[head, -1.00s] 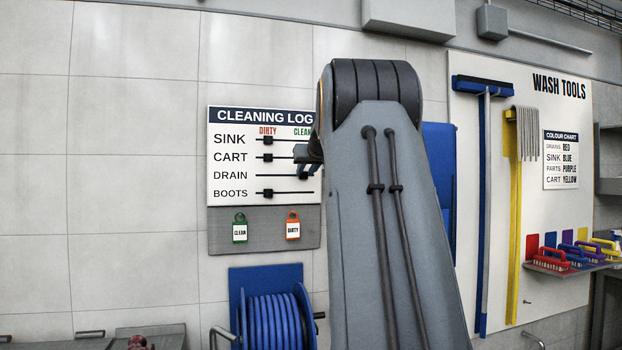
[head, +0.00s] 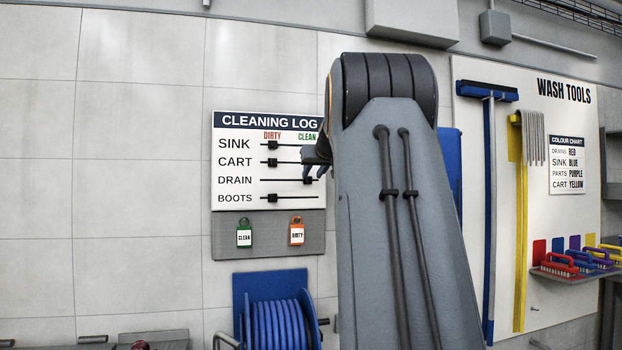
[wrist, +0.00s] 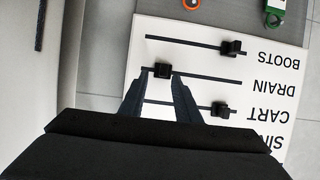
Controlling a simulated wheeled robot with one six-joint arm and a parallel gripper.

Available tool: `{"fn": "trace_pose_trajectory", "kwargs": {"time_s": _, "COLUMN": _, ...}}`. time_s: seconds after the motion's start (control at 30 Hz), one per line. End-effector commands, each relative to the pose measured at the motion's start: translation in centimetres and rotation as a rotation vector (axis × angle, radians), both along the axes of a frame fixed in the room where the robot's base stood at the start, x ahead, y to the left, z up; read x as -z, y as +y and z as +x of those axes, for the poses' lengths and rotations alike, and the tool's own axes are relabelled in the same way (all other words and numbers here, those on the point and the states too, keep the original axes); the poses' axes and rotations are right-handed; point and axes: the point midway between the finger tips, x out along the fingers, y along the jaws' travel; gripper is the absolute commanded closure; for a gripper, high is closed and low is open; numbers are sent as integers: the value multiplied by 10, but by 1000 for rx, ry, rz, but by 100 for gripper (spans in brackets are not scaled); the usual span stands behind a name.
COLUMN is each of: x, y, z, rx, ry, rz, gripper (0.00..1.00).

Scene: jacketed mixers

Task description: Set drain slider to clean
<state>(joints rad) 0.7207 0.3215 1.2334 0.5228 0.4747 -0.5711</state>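The cleaning log board (head: 225,205) is on the wall in the head view. The drain slider (head: 308,180) is a black knob at the right end of its line, on the side below the green CLEAN heading. The wrist view shows the board upside down, with the drain slider (wrist: 162,70) at the left end of its line there. In the head view my gripper (head: 315,168) is just above and right of the knob.
The sink (head: 272,145), cart (head: 272,162) and boots (head: 271,198) sliders are towards the DIRTY side. Green and orange tags (head: 297,232) hang below. A blue hose reel (head: 275,320) is under the board. Wash tools hang at the right.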

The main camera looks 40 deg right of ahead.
Motion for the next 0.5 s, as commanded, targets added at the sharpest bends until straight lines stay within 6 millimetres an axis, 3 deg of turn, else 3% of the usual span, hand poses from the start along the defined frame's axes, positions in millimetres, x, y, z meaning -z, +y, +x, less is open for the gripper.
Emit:
{"fn": "trace_pose_trajectory", "kwargs": {"time_s": 0.23, "x": -14, "y": 17, "z": -31, "rx": 0, "ry": -2, "rz": -1, "gripper": 70}}
{"fn": "trace_pose_trajectory", "kwargs": {"time_s": 0.5, "x": -21, "y": 24, "z": -46, "rx": -1, "ry": 1, "rz": 1, "gripper": 70}}
